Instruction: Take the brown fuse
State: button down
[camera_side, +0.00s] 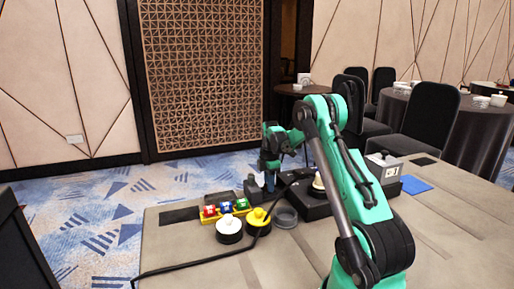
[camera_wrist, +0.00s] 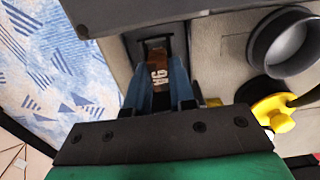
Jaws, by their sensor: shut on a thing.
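The brown fuse (camera_wrist: 158,74) shows in the wrist view with pale lettering on its face. It sits between the two blue fingers of my gripper (camera_wrist: 160,72), which are shut on it. A dark frame-like part (camera_wrist: 154,43) lies just past the fuse; I cannot tell whether the fuse touches it. In the side view my gripper (camera_side: 268,183) is low at the table's far side, and the brown fuse cannot be made out there.
Red (camera_side: 209,211), blue (camera_side: 225,207) and green (camera_side: 241,204) blocks sit in a yellow holder. A white-topped knob (camera_side: 229,224), yellow knob (camera_side: 258,217) and grey round cup (camera_side: 286,217) stand nearby. A black cable crosses the table. The front table area is clear.

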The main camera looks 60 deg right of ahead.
jog(key=shift+r, duration=2.65)
